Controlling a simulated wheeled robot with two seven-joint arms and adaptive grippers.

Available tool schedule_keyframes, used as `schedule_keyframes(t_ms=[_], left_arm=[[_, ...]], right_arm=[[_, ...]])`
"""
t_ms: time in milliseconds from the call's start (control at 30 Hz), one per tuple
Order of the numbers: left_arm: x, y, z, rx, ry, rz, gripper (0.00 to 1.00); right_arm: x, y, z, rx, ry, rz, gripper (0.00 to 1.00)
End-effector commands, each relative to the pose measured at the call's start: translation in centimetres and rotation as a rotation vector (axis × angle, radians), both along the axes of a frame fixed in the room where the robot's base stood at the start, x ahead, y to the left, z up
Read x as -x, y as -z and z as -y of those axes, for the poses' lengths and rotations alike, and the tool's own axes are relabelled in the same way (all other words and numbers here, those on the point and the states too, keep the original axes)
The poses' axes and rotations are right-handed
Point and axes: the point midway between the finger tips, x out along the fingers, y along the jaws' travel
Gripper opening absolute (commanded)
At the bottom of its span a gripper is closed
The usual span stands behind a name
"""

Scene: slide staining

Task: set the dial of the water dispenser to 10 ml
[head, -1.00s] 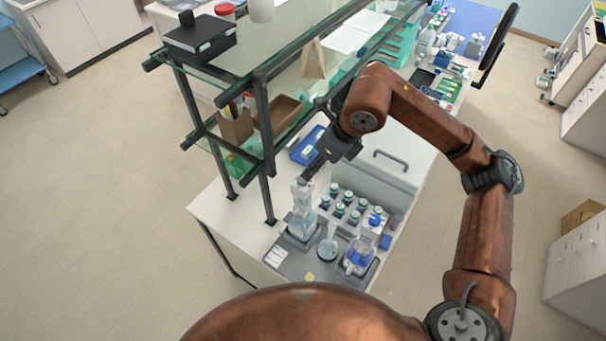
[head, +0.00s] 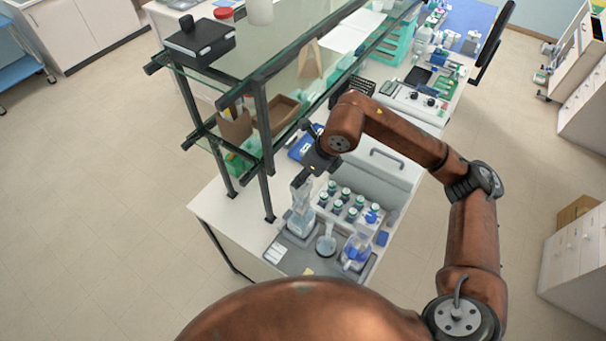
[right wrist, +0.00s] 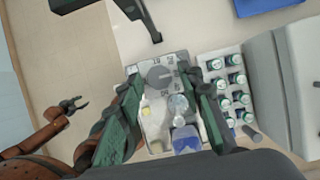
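The water dispenser (head: 301,217) is a clear bottle standing upright on a grey tray at the table's near end. My right gripper (right wrist: 162,80) is open, seen from above, with one green-padded finger on each side of the dial in the picture. I cannot tell whether the fingers touch it. In the head view my right gripper (head: 303,178) is just above the dispenser. My left gripper (right wrist: 72,104) shows in the right wrist view, open and empty, off to the left.
Beside the dispenser are a small flask (head: 326,246), a blue-liquid vessel (head: 357,252) and a rack of several capped bottles (right wrist: 229,88). A grey-white box with a handle (head: 385,178) stands behind the rack. A glass shelf frame (head: 266,150) rises close on the left.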

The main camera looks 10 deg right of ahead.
Motion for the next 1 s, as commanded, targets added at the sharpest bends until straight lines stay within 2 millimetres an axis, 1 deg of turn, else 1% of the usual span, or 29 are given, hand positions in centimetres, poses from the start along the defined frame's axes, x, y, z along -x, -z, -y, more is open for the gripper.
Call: schedule_keyframes(t_ms=[33, 67, 467, 633, 767, 867, 1000], left_arm=[[0.0, 0.0, 0.0, 0.000, 0.000, 0.000, 0.40], [0.0, 0.0, 0.0, 0.000, 0.000, -0.001, 0.40], [0.2, 0.0, 0.0, 0.000, 0.000, -0.003, 0.40], [0.2, 0.1, 0.0, 0.000, 0.000, -0.003, 0.40], [0.2, 0.6, -0.1, -0.001, 0.000, -0.004, 0.40], [0.2, 1.2, -0.1, -0.001, 0.000, -0.004, 0.40], [0.2, 2.7, -0.1, -0.001, 0.000, -0.004, 0.40]], right_arm=[[0.0, 0.0, 0.0, 0.000, 0.000, 0.000, 0.29], [0.0, 0.0, 0.0, 0.000, 0.000, 0.000, 0.27], [0.0, 0.0, 0.0, 0.000, 0.000, 0.000, 0.00], [0.0, 0.0, 0.0, 0.000, -0.002, 0.000, 0.00], [-0.1, 0.1, 0.1, 0.000, -0.022, 0.002, 0.00], [-0.1, 0.2, 0.1, 0.001, -0.057, 0.002, 0.00], [-0.2, 0.4, 0.2, 0.000, -0.137, 0.002, 0.00]])
